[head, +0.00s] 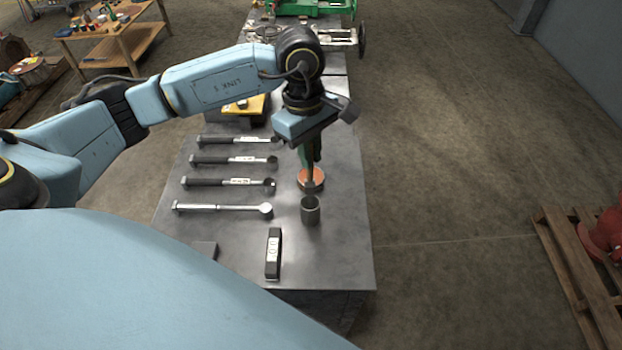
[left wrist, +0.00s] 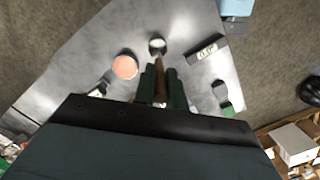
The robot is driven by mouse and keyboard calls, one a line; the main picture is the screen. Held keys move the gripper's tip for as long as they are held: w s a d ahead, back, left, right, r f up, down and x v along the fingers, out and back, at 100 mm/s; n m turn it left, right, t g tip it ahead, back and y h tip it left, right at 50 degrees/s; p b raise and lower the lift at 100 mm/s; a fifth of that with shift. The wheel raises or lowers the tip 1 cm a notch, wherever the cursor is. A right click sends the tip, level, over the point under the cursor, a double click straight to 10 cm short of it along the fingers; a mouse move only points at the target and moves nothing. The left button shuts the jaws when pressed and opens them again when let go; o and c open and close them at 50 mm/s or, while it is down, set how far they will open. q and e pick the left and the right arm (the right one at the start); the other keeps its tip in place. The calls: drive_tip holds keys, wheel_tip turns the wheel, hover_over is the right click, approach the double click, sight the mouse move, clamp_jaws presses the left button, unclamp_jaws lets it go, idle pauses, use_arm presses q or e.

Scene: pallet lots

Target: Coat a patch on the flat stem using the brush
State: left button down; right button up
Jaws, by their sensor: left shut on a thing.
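My left gripper (head: 311,155) points down over the metal bench, its green fingers shut on the brush. The brush's brown handle (left wrist: 160,82) shows between the fingers in the left wrist view. In the head view the brush's dark lower end (head: 312,187) hangs just above or behind the mouth of a grey cup (head: 310,213); I cannot tell whether it touches. A copper-coloured disc (head: 304,178) lies behind the cup; it also shows in the left wrist view (left wrist: 125,67). I cannot tell which object is the flat stem. My right gripper is not in view.
A black block with a white label (head: 273,262) lies near the front, beside a small grey block (head: 205,249). The bench's right strip is clear. A wooden pallet (head: 570,270) stands on the floor at right.

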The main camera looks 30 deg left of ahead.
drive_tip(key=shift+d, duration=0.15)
